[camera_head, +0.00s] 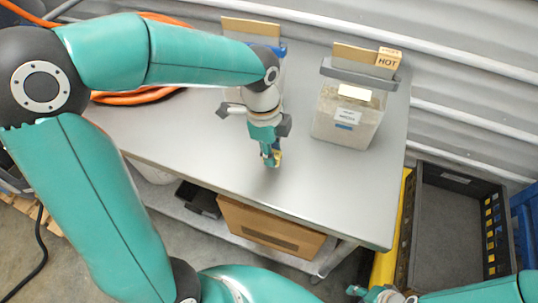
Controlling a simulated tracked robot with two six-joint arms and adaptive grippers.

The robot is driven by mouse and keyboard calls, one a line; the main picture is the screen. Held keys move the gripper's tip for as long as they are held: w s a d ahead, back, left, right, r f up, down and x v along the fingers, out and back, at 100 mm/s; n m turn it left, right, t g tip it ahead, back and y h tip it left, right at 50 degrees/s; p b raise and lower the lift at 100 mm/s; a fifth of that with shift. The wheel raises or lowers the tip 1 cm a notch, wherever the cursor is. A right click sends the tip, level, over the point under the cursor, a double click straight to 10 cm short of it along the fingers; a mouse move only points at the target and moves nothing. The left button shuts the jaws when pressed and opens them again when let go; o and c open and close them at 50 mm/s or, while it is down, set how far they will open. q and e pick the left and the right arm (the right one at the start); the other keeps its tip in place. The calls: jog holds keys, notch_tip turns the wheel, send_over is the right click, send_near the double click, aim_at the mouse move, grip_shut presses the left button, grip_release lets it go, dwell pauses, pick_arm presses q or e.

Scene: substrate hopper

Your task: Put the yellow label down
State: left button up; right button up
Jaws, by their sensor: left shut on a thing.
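My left gripper (270,160) points down over the grey table, near its front edge. It is shut on the yellow label (278,157), of which only a small yellow edge shows beside the fingers. I cannot tell whether the label touches the table (215,160). My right gripper (372,293) shows only in part at the bottom edge, away from the table, and its jaws are not clear.
A clear hopper (345,128) with pale contents stands at the table's right, with a "HOT" block (388,58) at its top. Another hopper's tan board (250,27) shows behind my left arm. A black crate (425,215) stands right of the table. The front table is clear.

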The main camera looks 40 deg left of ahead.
pick_arm(q)
jog(key=shift+f, duration=1.4)
jog(key=shift+o, duration=1.4)
jog(key=shift+f, duration=0.15)
jog(key=o, duration=0.5)
jog(key=shift+c, duration=0.2)
jog(key=shift+r, duration=0.2)
jog(key=r, duration=0.4)
jog(key=a+r, duration=0.1)
jog(key=r, duration=0.7)
jog(key=shift+s+a, duration=0.15)
jog(key=shift+a, duration=0.05)
